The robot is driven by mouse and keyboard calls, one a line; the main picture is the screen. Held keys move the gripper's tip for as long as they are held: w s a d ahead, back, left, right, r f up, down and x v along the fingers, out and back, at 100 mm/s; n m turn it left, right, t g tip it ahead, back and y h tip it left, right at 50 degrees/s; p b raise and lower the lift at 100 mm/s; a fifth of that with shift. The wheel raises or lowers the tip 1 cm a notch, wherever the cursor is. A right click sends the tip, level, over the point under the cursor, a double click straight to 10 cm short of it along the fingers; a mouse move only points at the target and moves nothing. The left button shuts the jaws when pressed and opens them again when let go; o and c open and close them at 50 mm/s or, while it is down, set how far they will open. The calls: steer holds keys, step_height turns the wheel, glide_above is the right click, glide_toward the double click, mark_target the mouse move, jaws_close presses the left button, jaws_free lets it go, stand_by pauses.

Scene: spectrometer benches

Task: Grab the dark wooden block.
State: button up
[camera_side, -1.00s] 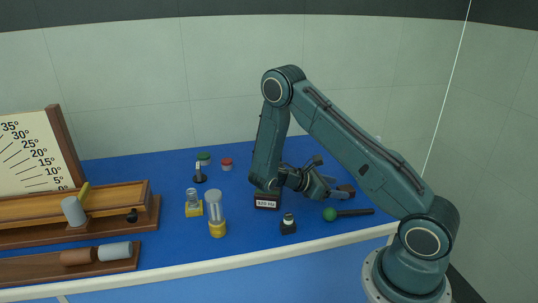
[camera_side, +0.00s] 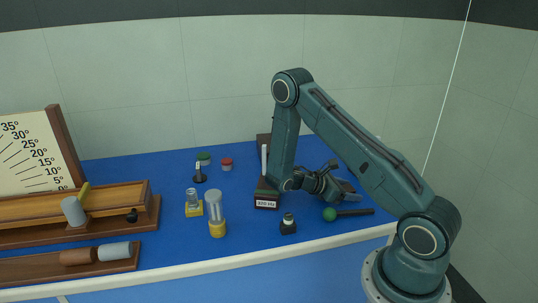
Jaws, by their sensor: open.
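My gripper (camera_side: 345,190) is open, low over the blue bench right of the centre, and points to the right. A dark wooden block is not clearly seen now; a brown piece showed at the gripper's tip earlier, and that spot is now covered by the grey jaws. I cannot tell whether the jaws are around it or above it. Another dark brown piece (camera_side: 264,139) stands at the back, partly behind my arm; I cannot tell whether it is a loose block or part of the labelled stand (camera_side: 266,203).
A green ball on a dark handle (camera_side: 331,214) lies just in front of my gripper.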

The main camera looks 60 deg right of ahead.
mark_target(348, 187)
steer(key=c, duration=1.1)
steer(key=shift+o, duration=0.2)
steer(key=shift+r, duration=0.2)
step_height(348, 187, up, 20)
steer(key=shift+f, duration=0.15)
stand_by(0.5)
